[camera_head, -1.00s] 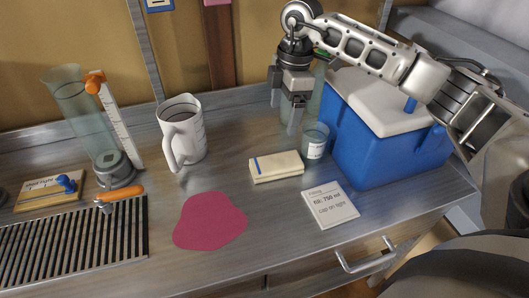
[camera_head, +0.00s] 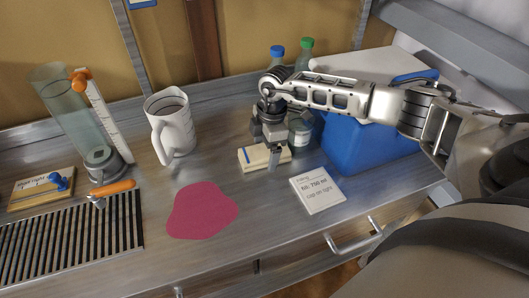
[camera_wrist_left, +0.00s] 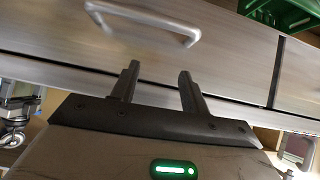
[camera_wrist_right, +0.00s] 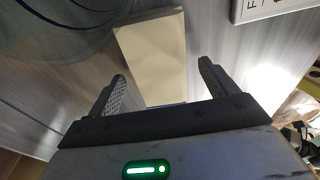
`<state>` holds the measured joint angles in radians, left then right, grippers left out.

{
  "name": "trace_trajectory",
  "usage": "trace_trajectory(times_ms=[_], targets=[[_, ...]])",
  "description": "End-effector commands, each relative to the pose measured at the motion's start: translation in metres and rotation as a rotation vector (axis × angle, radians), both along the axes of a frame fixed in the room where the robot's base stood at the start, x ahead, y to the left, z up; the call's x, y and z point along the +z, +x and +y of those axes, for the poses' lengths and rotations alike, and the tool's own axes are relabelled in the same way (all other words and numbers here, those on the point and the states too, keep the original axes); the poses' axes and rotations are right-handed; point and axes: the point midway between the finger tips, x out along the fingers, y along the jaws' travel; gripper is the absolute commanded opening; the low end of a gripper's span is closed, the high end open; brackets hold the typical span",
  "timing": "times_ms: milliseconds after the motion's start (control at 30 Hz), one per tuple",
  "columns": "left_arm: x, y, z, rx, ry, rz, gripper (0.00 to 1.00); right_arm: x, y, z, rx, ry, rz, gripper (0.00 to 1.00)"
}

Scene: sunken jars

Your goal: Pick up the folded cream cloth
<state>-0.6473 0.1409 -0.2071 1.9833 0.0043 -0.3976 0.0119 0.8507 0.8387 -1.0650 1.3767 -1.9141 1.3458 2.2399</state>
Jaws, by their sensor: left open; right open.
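The folded cream cloth (camera_head: 247,159), with a blue stripe, lies flat on the metal worktop (camera_head: 255,205). My right gripper (camera_head: 272,158) is open just above it and hides its middle in the head view. In the right wrist view, the cloth (camera_wrist_right: 155,50) lies between and beyond the two open fingers (camera_wrist_right: 161,70); I cannot tell if they touch it. My left gripper (camera_wrist_left: 158,72) is open and empty, facing a drawer front in the left wrist view; it is not in the head view.
A glass jar (camera_head: 301,130) stands close behind the cloth, partly hidden. A label card (camera_head: 317,190) lies at its right front. A blue cooler (camera_head: 360,150), a white jug (camera_head: 172,128) and a flat pink patch (camera_head: 202,210) are nearby. Two capped bottles (camera_head: 277,56) (camera_head: 305,52) stand behind.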

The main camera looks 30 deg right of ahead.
Motion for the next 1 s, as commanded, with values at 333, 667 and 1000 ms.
trace_trajectory(times_ms=[333,667,1000], targets=[[-0.001,-0.001,0.000,0.002,0.000,0.004,0.45,-0.007,0.000,0.001,0.001,0.000,0.000,0.77],[-0.002,-0.004,0.001,0.003,0.000,0.010,0.45,-0.006,0.000,0.001,0.001,0.001,0.000,0.36],[-0.002,-0.003,0.000,0.003,0.000,0.009,0.45,0.009,0.001,0.001,0.001,0.000,-0.002,0.36]])
